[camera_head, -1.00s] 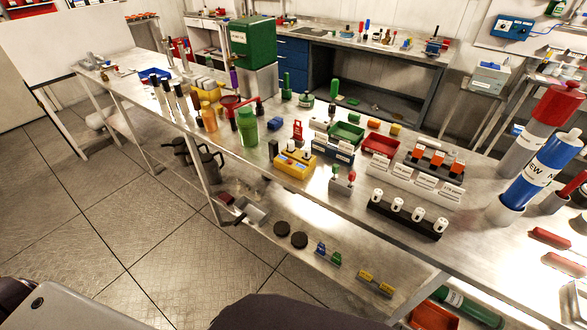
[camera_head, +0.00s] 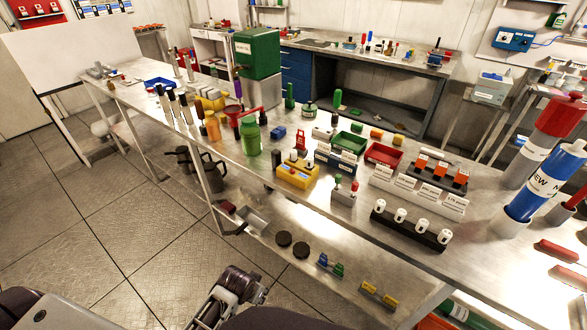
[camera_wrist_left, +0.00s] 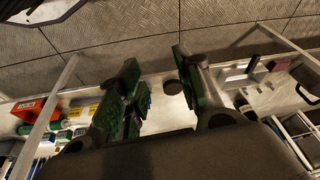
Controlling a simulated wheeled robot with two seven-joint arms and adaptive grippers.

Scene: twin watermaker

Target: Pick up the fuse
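Several white cylinders (camera_head: 400,214) stand in a black rack (camera_head: 385,217) near the front edge of the bench in the head view. Behind them, orange blocks (camera_head: 440,169) sit in another dark rack above white label plates. I cannot tell from the pictures which of these is the fuse. My left gripper (camera_head: 243,284) is low in front of the bench, at the bottom middle of the head view, well apart from both racks. In the left wrist view its two green-padded fingers (camera_wrist_left: 157,80) are spread with nothing between them. My right gripper is not in view.
The steel bench (camera_head: 480,250) is crowded: a green bottle (camera_head: 250,136), a yellow box (camera_head: 297,174), a red tray (camera_head: 384,154) and a blue cylinder (camera_head: 545,183). A lower shelf holds dark discs (camera_head: 284,239) and yellow blocks (camera_head: 380,295). The floor at left is clear.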

